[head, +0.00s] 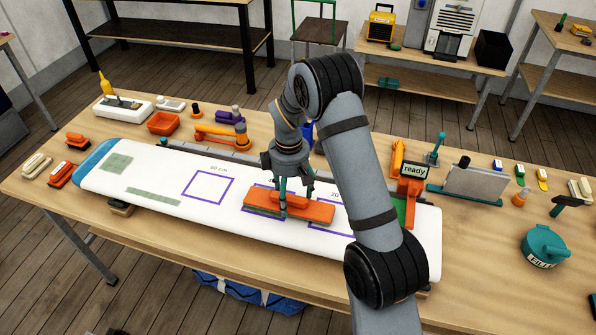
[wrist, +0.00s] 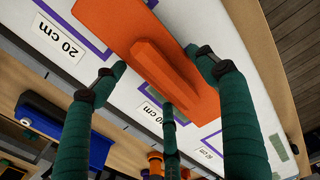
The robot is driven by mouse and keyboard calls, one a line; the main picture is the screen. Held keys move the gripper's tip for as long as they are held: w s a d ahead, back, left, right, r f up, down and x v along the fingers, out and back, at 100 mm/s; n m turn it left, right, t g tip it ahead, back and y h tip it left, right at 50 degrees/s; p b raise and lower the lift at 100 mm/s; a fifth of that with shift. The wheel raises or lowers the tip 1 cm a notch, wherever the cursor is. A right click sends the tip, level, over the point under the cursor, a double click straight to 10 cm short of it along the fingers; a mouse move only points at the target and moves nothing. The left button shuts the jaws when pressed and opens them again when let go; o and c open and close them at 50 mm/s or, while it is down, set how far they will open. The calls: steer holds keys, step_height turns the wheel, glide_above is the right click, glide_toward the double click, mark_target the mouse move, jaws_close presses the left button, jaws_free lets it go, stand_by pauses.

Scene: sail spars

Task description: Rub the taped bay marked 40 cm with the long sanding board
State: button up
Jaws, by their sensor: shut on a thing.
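The long sanding board (head: 318,211) is orange with a raised grip ridge, and it also shows in the wrist view (wrist: 118,25). My gripper (head: 288,192) is shut on its ridge, with fingers on both sides in the wrist view (wrist: 158,66). The board lies flat over the middle of a white wing-like panel (head: 150,170); I cannot tell whether it touches. It covers much of the purple-taped middle bay, whose 40 cm label (wrist: 152,116) is partly hidden. Its right end reaches the 20 cm bay (head: 335,230). The 60 cm bay (head: 208,187) is uncovered at left.
Behind the panel stand an orange tray (head: 163,124), an orange clamp-like tool (head: 220,134) and a "ready" sign (head: 414,170). Smaller orange sanding blocks (head: 62,174) lie at the left. A teal round container (head: 544,245) stands at the right. The panel's left part is mostly clear.

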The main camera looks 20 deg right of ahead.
steer(key=r+p, duration=0.1)
steer(key=r, duration=0.2)
steer(key=shift+w+a+r+p, duration=0.15)
steer(key=shift+a+r+p, duration=0.1)
steer(key=shift+a+p, duration=0.1)
steer(key=shift+d+r+p, duration=0.1)
steer(key=shift+r+p, duration=1.35)
steer(key=shift+r, duration=0.45)
steer(key=shift+d, duration=0.1)
